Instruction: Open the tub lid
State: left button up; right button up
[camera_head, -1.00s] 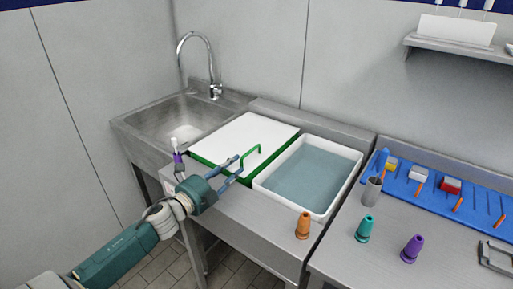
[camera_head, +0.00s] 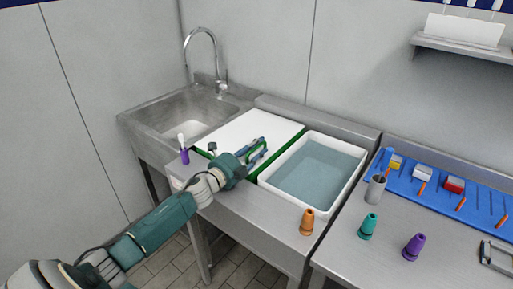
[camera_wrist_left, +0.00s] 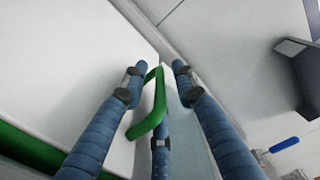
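The white tub lid (camera_head: 245,124) lies flat on the green-edged tub between the sink and the water basin. It fills the left side of the left wrist view (camera_wrist_left: 60,65). Its green handle (camera_wrist_left: 152,108) stands up near the lid's edge. My left gripper (camera_wrist_left: 160,66) is open, with blue ribbed fingers on both sides of the handle and a third finger behind it. I cannot tell whether any finger touches the handle. In the head view the left gripper (camera_head: 258,148) partly hides the handle. My right gripper is in neither view.
A white basin of water (camera_head: 360,158) stands right of the lid. A steel sink (camera_head: 150,128) with a faucet is to the left. A purple bottle (camera_head: 184,156) stands near the lid's front left corner.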

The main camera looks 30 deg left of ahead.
pick_arm(q)
grip_shut()
jog(key=shift+r, duration=0.1)
